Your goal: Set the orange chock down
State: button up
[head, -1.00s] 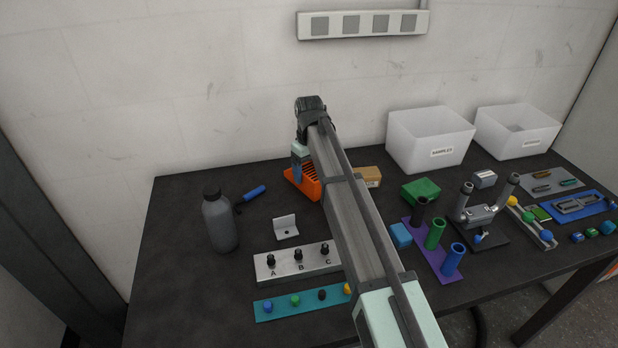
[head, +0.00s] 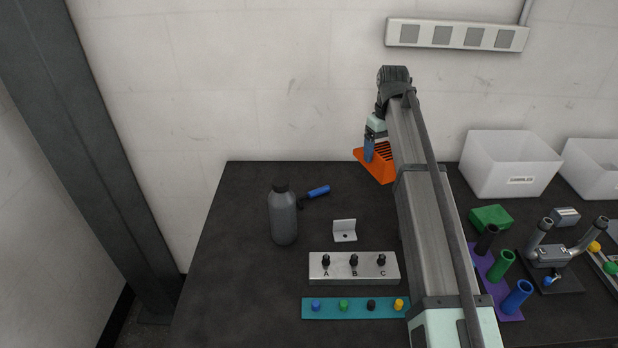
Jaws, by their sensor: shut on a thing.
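The orange chock (head: 371,168) is a slotted wedge near the back edge of the table in the head view. My gripper (head: 370,157) points down at its left part and is shut on it. My arm hides the chock's right side. From this view I cannot tell whether the chock's underside touches the table or hangs a little above it.
A metal bracket (head: 345,232), a lettered block (head: 322,273) and a teal strip (head: 330,307) lie in front. White bins (head: 507,170) stand right. The back left table is clear.

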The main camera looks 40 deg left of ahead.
jog(key=s+a+n, duration=0.2)
jog(key=s+a, duration=0.9)
jog(key=s, duration=0.3)
jog(key=s+a+n, duration=0.3)
jog(key=s+a, duration=0.8)
jog(key=s, duration=0.3)
jog(key=shift+m, duration=0.4)
jog(key=shift+s+a+f, duration=0.1)
jog(key=shift+a+f, duration=0.1)
jog(key=shift+f, duration=1.4)
jog(key=shift+s+a+f, duration=0.1)
jog(key=shift+a+f, duration=0.1)
jog(key=shift+f, duration=1.35)
jog(key=shift+s+a+f, duration=0.1)
jog(key=shift+a+f, duration=0.1)
jog(key=shift+f, duration=1.4)
jog(key=shift+f, duration=0.1)
jog(key=o, duration=1.4)
notch_tip(320, 180, up, 12)
